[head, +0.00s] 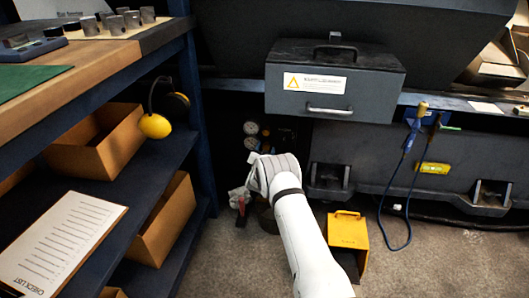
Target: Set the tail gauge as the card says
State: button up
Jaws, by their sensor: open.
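Two small round dials, an upper gauge (251,128) and a lower gauge (252,143), sit in the dark recess under the machine. Their readings are too small to read, and I cannot tell which is the tail gauge. My gripper (239,194) is just below and left of them, apart from both. It is open, with its fingers mostly hidden by my wrist, and I see nothing held. A red part (241,209) shows just below it. A checklist on a clipboard (62,243) lies on the left shelf. A small pale card (486,107) lies on the machine ledge; its text is unreadable.
A grey lidded box (335,84) with a warning label overhangs the recess. A yellow pedal housing (348,232) stands on the floor right of my arm. A blue cable (391,192) hangs further right. The blue shelf unit (196,110) with cardboard bins bounds the left.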

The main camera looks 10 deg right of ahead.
jog(key=c, duration=1)
jog(key=shift+n, duration=0.4)
jog(key=n, duration=0.3)
jog(key=shift+n, duration=2.5)
jog(key=o, duration=1)
